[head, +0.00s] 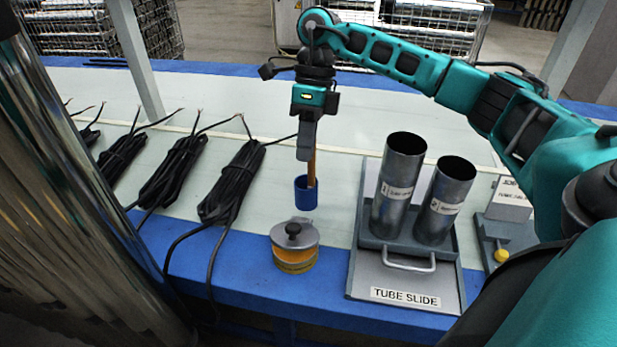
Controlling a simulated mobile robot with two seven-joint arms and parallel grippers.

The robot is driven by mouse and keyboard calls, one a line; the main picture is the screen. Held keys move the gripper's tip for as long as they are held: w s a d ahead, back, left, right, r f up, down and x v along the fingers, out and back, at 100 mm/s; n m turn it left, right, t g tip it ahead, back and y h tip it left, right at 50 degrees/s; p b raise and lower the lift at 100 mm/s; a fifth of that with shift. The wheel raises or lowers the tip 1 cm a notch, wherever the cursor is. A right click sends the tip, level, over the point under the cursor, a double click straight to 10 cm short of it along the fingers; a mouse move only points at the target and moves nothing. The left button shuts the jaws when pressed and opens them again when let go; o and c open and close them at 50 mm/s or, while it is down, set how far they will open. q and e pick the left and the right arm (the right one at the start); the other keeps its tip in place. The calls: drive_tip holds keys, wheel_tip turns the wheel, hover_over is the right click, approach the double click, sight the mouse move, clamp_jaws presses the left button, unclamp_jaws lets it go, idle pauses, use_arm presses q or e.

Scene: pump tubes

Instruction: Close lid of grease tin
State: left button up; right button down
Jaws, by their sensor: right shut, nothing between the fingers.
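The grease tin (296,264) is a round orange-yellow tin near the front edge of the table. Its grey lid (308,240) with a black knob lies over the top. My right gripper (306,158) points down behind the tin, above a blue cup (305,194). A brown wooden handle (312,168) stands in the cup, close beside the fingers. My left gripper is not in view.
A grey tray labelled "TUBE SLIDE" (362,284) holds two upright metal tubes (395,200) (441,212), right of the tin. Bundles of black cable (230,185) lie to the left. A labelled grey box (508,200) stands at the right.

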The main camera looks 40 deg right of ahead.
drive_tip(key=b, duration=0.2)
hover_over(293, 244)
drive_tip(key=w+d, duration=0.2)
drive_tip(key=d, duration=0.1)
drive_tip(key=f, duration=1.2)
drive_tip(key=shift+w+f, duration=0.2)
drive_tip(key=shift+f, duration=0.2)
drive_tip(key=shift+a, duration=0.1)
drive_tip(key=shift+s+a+f, duration=0.5)
drive_tip(key=shift+a+f, duration=0.05)
drive_tip(key=shift+f, duration=0.15)
drive_tip(key=shift+s+a+f, duration=0.45)
drive_tip(key=shift+a+f, duration=0.05)
drive_tip(key=shift+f, duration=0.15)
drive_tip(key=shift+r, duration=0.1)
